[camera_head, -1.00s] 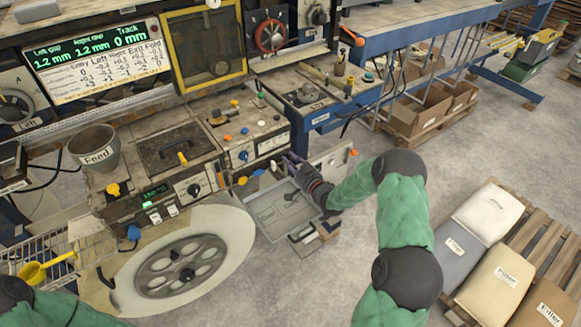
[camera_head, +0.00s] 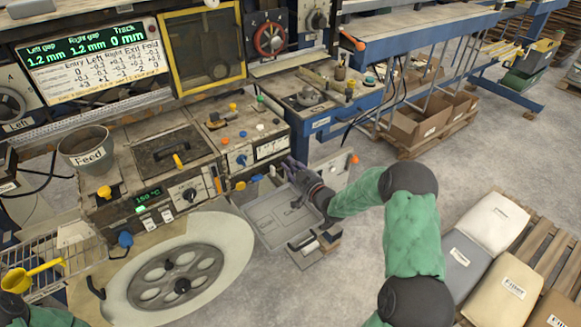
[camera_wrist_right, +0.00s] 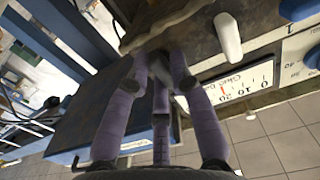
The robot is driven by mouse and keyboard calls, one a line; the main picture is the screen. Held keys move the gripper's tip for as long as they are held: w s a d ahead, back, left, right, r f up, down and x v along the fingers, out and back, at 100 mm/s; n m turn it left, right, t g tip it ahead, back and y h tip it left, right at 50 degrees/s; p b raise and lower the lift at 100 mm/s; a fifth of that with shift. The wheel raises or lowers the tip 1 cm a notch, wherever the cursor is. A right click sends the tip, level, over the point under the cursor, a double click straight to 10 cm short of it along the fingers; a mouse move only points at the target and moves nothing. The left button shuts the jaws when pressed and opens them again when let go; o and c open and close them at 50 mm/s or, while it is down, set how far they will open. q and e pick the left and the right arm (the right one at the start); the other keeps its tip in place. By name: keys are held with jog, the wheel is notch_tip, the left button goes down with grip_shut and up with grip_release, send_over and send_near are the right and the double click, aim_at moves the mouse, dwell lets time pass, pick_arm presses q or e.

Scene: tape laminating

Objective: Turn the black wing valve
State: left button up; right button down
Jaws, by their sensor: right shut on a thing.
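My right gripper (camera_head: 292,166) is at the front right corner of the machine, just under its control panel, with its arm coming in from the right. In the right wrist view the purple-grey fingers (camera_wrist_right: 162,66) close together under the worn machine edge. They are shut on a small dark part, which I take to be the black wing valve; the fingers hide most of it, so its wing angle cannot be told. My left gripper is outside the views; only part of the left arm shows at the lower left.
A white lever knob (camera_wrist_right: 229,36) and a dial scale (camera_wrist_right: 243,88) are close right of the fingers. A grey tray (camera_head: 262,222) sits below the gripper. A large pale disc (camera_head: 215,290) stands left.

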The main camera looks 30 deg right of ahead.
jog(key=shift+f, duration=0.2)
jog(key=c, duration=1.1)
grip_release()
jog(key=shift+c, duration=0.2)
jog(key=shift+r, duration=0.1)
jog(key=shift+s, duration=0.1)
jog(key=s+d, duration=0.1)
jog(key=s, duration=1)
jog(key=shift+s, duration=0.4)
